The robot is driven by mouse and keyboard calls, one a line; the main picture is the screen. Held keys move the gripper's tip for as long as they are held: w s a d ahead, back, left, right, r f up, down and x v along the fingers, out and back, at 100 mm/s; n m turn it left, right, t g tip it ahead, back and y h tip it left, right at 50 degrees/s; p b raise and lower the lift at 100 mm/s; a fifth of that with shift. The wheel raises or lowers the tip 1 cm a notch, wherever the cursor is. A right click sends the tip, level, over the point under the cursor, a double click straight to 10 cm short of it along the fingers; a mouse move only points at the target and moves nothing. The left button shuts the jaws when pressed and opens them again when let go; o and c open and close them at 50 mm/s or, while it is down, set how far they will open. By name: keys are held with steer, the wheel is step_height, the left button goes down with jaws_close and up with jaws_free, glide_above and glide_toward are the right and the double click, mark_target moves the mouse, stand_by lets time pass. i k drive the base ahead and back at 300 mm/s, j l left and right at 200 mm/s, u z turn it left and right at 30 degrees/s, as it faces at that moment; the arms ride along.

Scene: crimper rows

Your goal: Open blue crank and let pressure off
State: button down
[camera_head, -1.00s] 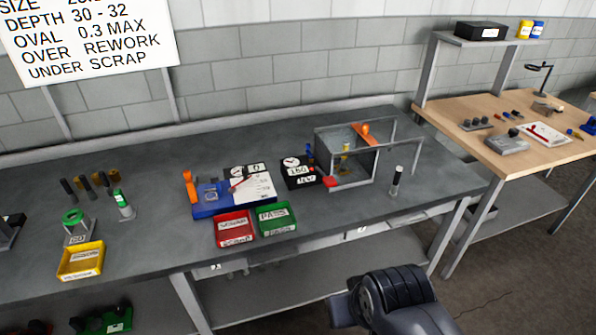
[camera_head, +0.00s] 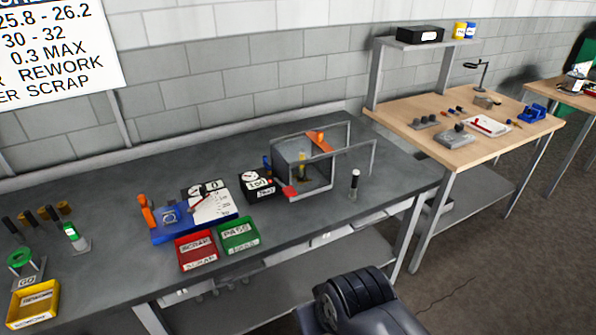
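A small blue part (camera_head: 267,163), which looks like the blue crank, stands at the back right of a black gauge box (camera_head: 257,197) on the grey bench. It is too small to tell how far it is turned. The box has a white dial (camera_head: 253,181) whose needle I cannot read. A red part (camera_head: 289,191) sits at the box's right side, by a clear-walled frame (camera_head: 333,186). Inside the frame is a yellow part (camera_head: 301,166), and an orange lever (camera_head: 319,140) is on top. A dark part of my arm shows at the bottom, well apart from the bench; my gripper is out of view.
Left of the gauge box is a blue-based fixture (camera_head: 180,233). The red scrap bin (camera_head: 197,262) and green pass bin (camera_head: 239,247) stand at the front edge. A wooden table (camera_head: 425,145) is beyond. Floor at right is open.

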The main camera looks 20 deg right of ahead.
mark_target(264, 158)
steer(key=i+j+z, duration=0.15)
steer(key=i, duration=0.35)
steer(key=i+j+z, duration=0.2)
steer(key=i+j, duration=0.15)
steer(key=i, duration=0.2)
